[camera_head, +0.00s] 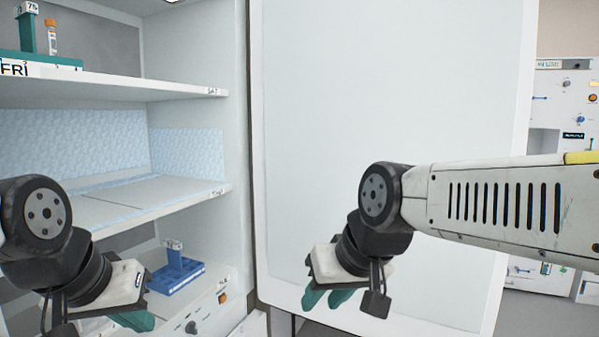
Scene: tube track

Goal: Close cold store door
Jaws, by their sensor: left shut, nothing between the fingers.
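The cold store (238,130) stands open at the left, with its shelves in plain sight. Its white door (400,90) is swung open and fills the middle of the view, hinged along the cabinet's right edge. My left gripper (138,321) is low in front of the cabinet opening, shut and empty, with teal fingertips. My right gripper (328,298) is in front of the lower part of the door's face, pointing down and left. Whether it touches the door, and how far its fingers are apart, I cannot tell.
A teal rack (70,62) with tubes stands on the top shelf. A blue rack (176,272) sits lower in the cabinet, near my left gripper. The middle shelf (150,190) is bare. A panel with knobs (567,100) stands behind the door at the right.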

